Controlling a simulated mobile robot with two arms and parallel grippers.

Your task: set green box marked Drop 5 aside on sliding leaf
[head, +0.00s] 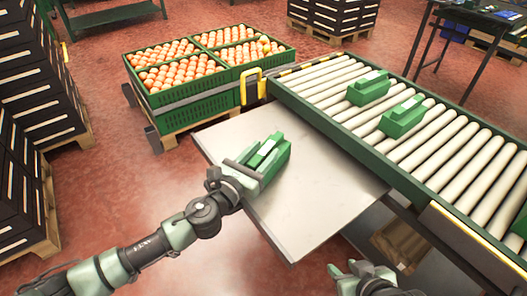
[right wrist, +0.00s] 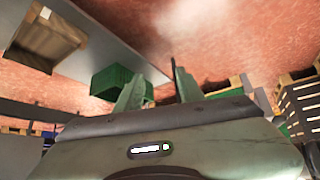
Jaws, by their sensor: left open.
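A green box (head: 279,157) with a paler raised top is on the grey sliding leaf (head: 318,178), near its left side. My left gripper (head: 266,156) is open and right at this box, partly covering it. I cannot read any marking on it or tell whether the fingers touch it. Two similar green boxes lie on the roller conveyor, one farther back (head: 369,88) and one nearer (head: 403,117). My right gripper (head: 352,268) is at the bottom of the head view, below the leaf's front edge. Its fingers (right wrist: 157,90) stand apart and empty in the right wrist view.
The roller conveyor (head: 335,85) runs along the leaf's right side. Dark stacked crates (head: 40,75) stand at the left. A wooden box (head: 400,244) is below the leaf. The leaf's front part is clear.

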